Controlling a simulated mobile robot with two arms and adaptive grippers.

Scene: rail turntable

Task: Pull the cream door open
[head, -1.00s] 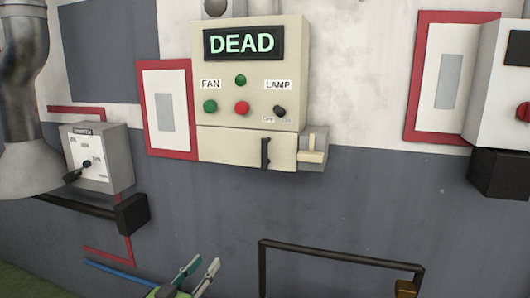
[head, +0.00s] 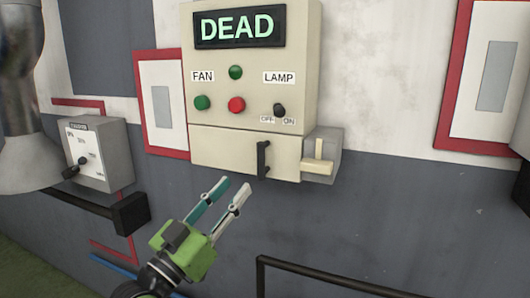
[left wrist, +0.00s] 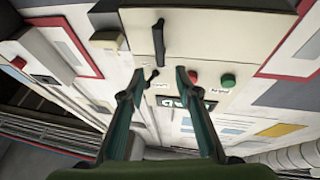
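The cream door (head: 220,150) is the flat panel at the bottom of the cream control box, and it sits flush with the box. Its black upright bar handle (head: 263,160) is near the door's right edge. My left gripper (head: 235,186) is open and empty, below and left of the handle in the head view. In the left wrist view, the two fingers (left wrist: 160,75) are spread apart. The handle (left wrist: 158,42) shows beyond the tips, roughly in line with the gap, and the door (left wrist: 215,30) is around it. My right gripper is not in view.
The cream control box (head: 300,60) has a display reading DEAD, FAN buttons and a LAMP knob. A grey box with a cream lever (head: 318,166) is just right of the door. A grey dial box (head: 105,150) is at left. A black rail (head: 330,266) is low at right.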

